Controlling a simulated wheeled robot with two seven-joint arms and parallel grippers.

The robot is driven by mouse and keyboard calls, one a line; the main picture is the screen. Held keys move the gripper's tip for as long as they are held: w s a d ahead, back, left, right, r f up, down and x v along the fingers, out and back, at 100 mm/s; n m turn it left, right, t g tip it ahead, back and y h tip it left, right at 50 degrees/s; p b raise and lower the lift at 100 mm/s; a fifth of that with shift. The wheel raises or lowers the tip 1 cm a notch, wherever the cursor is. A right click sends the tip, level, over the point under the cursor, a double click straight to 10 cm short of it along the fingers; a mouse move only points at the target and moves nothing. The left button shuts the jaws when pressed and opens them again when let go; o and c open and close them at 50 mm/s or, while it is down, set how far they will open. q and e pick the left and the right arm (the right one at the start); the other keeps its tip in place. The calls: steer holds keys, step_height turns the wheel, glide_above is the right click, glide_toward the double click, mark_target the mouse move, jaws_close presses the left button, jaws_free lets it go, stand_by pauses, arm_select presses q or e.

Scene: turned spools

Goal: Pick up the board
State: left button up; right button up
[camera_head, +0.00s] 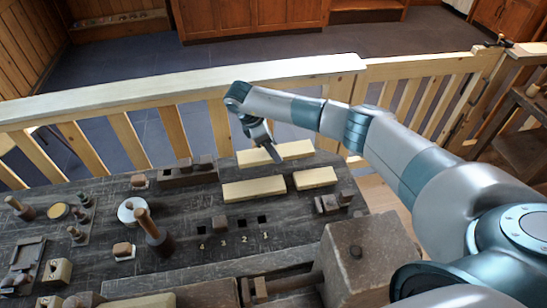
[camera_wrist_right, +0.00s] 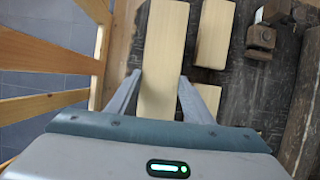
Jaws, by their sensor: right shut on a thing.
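The pale wooden board (camera_head: 296,149) lies along the far edge of the dark bench, close to the railing. In the right wrist view the board (camera_wrist_right: 164,40) runs lengthwise between the two fingers. My right gripper (camera_head: 274,154) reaches over it from above, and in the wrist view the gripper (camera_wrist_right: 160,80) is shut on it, one finger along each long side. I cannot tell whether the board is clear of the bench top. Two more pale boards lie nearby: one in front (camera_head: 254,189) and a shorter one at right (camera_head: 315,178). My left gripper is out of view.
The dark bench (camera_head: 185,225) carries a dark spool with a wooden handle (camera_head: 152,232), a white disc (camera_head: 130,210), small blocks (camera_head: 331,203) and a large block (camera_head: 357,260) at front right. A pale railing (camera_head: 190,85) stands behind the bench.

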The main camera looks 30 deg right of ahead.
steer(key=s+d+r+b, duration=0.2)
steer(key=s+d+r, duration=0.3)
steer(key=s, duration=0.5)
step_height(320, 180, up, 2)
steer(key=shift+d+b, duration=0.25)
steer(key=shift+b, duration=0.05)
steer(key=shift+s, duration=0.1)
